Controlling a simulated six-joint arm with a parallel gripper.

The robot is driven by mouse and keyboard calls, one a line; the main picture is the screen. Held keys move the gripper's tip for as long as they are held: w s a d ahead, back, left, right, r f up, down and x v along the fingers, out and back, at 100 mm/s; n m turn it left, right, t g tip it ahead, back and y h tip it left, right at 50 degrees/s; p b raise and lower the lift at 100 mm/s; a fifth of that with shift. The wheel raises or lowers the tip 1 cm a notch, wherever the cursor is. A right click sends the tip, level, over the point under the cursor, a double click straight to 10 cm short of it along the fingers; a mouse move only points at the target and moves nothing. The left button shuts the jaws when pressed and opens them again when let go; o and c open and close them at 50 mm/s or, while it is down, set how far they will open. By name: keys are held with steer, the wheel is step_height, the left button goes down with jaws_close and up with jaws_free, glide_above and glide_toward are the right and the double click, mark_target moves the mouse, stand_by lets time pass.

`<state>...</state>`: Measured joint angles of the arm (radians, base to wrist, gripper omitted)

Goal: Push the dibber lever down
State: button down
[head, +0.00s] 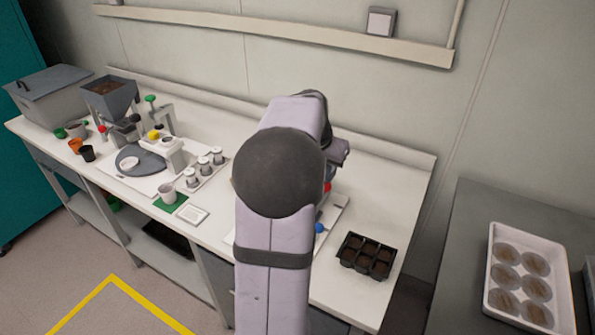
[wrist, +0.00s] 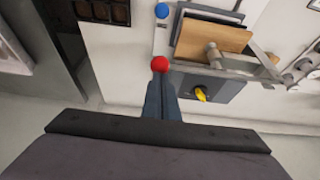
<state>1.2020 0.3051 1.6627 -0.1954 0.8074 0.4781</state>
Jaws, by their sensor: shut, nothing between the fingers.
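The dibber stands on the bench, mostly hidden behind my arm in the head view. A red ball knob (wrist: 160,63), which looks like the end of its lever, is at the tips of my gripper (wrist: 161,88) in the wrist view. I cannot tell whether they touch. A sliver of the red knob (head: 327,186) shows beside my arm in the head view. The dibber's grey box (wrist: 212,88) with a yellow part and a tan board (wrist: 212,38) lie right of the knob. My gripper is shut and empty; it is hidden in the head view.
A blue ball knob (wrist: 161,11) is beyond the red one. A black cell tray (head: 367,256) sits near the bench's right end. Jars (head: 204,166), a hopper machine (head: 110,95) and cups are to the left. A white tray of dishes (head: 525,280) is on another counter.

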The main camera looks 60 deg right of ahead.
steer(key=shift+f+b, duration=1.15)
steer(key=shift+f, duration=0.5)
steer(key=shift+r, duration=0.2)
step_height(320, 180, up, 13)
steer(key=p, duration=1.1)
steer(key=shift+r, duration=0.2)
